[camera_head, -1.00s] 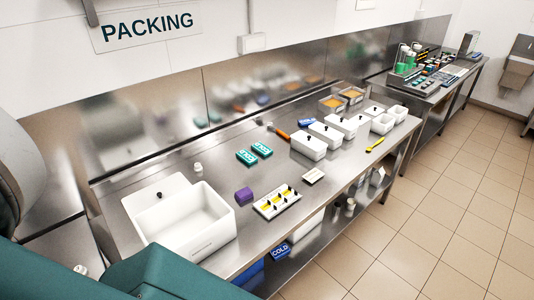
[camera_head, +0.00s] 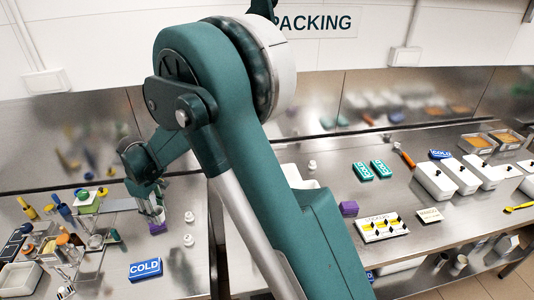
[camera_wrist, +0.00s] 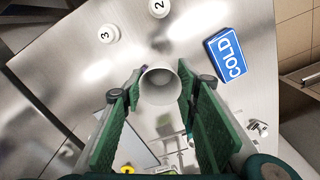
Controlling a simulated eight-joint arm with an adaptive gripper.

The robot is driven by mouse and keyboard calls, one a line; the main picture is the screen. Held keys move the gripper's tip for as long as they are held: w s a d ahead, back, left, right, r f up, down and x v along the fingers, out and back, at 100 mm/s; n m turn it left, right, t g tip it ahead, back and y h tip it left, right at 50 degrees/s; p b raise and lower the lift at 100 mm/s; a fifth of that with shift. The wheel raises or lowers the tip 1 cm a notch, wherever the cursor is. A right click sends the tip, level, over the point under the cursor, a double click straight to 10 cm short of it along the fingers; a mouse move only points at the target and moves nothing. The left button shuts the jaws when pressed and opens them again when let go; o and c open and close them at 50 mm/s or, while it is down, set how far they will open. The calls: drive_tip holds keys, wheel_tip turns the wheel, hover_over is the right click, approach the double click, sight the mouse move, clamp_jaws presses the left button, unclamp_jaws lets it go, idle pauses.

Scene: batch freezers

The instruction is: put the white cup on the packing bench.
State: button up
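The white cup (camera_wrist: 160,88) shows in the wrist view, its round mouth toward the camera. It lies between the two green-padded fingers of my gripper (camera_wrist: 161,72). The fingers are apart, one on each side of the cup, with hardly any gap. I cannot tell whether they press on it. In the head view my gripper (camera_head: 152,208) is low over the left bench, and the cup is not clear there. The packing bench (camera_head: 325,262) stands to the right, under the PACKING sign (camera_head: 318,22), partly hidden by my arm.
A blue COLD pack (camera_head: 146,268) lies in front of my gripper; it also shows in the wrist view (camera_wrist: 226,54). Numbered white jars (camera_head: 188,240) stand beside it. A rack (camera_head: 70,240) crowds the left.

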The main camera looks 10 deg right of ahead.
drive_tip(key=w+d+m, duration=0.1)
drive_tip(key=w+d, duration=0.3)
drive_tip(key=d, duration=0.5)
drive_tip(key=w+d+r+m+p, duration=0.1)
drive_tip(key=w+d, duration=0.4)
drive_tip(key=d, duration=0.3)
drive_tip(key=w+d+m, duration=0.1)
drive_tip(key=w+d, duration=0.3)
drive_tip(key=d, duration=0.5)
drive_tip(key=w+d+r+m, duration=0.1)
drive_tip(key=w+d+m, duration=0.1)
drive_tip(key=d, duration=1.1)
drive_tip(key=w+d+r+m, duration=0.1)
drive_tip(key=w+d, duration=0.1)
drive_tip(key=d, duration=1.1)
drive_tip(key=s+d+m, duration=0.2)
drive_tip(key=s+d, duration=0.2)
drive_tip(key=d, duration=1.2)
drive_tip(key=s+d+r+m+p, duration=0.1)
drive_tip(key=s+d, duration=0.4)
drive_tip(key=d, duration=1.2)
drive_tip(key=s+d+r+m+p, duration=0.1)
drive_tip(key=s+d+m, duration=0.2)
drive_tip(key=d, duration=1.3)
drive_tip(key=shift+s+d+m, duration=0.2)
drive_tip(key=shift+s+m, duration=0.1)
drive_tip(key=shift+s, duration=0.85)
drive_tip(key=shift+f, duration=0.15)
drive_tip(key=shift+f, duration=3)
